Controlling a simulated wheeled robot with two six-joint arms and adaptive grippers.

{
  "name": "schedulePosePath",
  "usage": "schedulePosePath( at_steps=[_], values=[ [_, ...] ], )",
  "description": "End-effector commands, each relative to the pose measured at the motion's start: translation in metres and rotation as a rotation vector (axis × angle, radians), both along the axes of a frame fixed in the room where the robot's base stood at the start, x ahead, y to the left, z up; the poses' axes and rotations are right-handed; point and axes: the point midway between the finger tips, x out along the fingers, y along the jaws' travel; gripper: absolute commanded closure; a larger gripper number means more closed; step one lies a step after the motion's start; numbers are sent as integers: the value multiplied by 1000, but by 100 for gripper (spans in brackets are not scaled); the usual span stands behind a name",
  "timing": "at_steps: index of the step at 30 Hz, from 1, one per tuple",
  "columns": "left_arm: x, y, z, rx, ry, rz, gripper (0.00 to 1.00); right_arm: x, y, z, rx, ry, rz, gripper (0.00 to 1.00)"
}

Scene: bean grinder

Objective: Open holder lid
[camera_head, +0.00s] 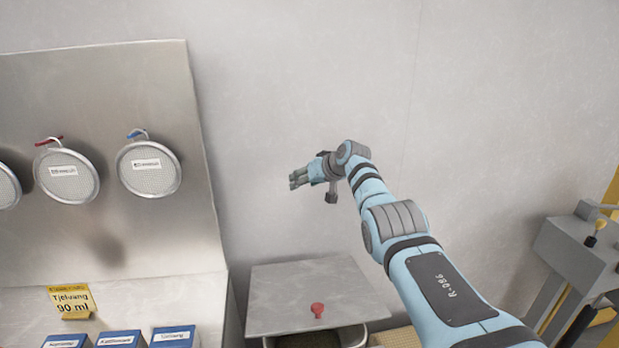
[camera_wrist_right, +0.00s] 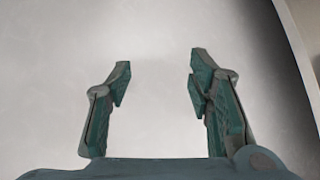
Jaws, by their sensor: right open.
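The holder lid (camera_head: 290,283) is a flat grey metal plate with a red knob (camera_head: 317,310) near its front edge, low in the middle of the head view. Below its front edge, the rim and dark inside of a container show, cut off by the frame. My right gripper (camera_head: 298,180) is up in front of the grey wall, above the lid and well apart from it, pointing left. In the right wrist view, its two green-padded fingers (camera_wrist_right: 158,78) are apart with nothing between them. My left gripper is out of view.
A steel back panel (camera_head: 120,90) at left carries several round mesh sieves (camera_head: 149,168). A yellow sign (camera_head: 72,301) and blue boxes (camera_head: 173,338) stand on the counter below. A grey machine (camera_head: 575,250) stands at far right. The space above the lid is clear.

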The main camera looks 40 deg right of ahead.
Motion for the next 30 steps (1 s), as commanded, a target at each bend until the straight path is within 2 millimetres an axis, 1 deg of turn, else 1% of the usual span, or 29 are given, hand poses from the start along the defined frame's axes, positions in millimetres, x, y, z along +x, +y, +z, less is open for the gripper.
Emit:
schedulePosePath(
  at_steps=[4,8,10,11,15,18,21,25,30],
  values=[
    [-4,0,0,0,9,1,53,-2,-1,5,0,-6,0,53],
    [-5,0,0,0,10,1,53,-15,-4,13,-3,-9,-2,53],
    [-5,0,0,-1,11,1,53,-26,-1,18,-7,-6,2,53],
    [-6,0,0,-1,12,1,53,-33,-5,24,-7,-9,-3,53],
    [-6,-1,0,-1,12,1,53,-71,-7,49,-7,-11,-4,53],
    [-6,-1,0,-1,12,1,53,-95,-9,64,-4,-12,-6,53],
    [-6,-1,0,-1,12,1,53,-111,-10,76,-1,-16,-6,53],
    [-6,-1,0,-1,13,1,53,-120,-9,82,2,-17,-6,53],
    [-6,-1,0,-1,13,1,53,-121,-9,83,3,-17,-6,53]
  ],
)
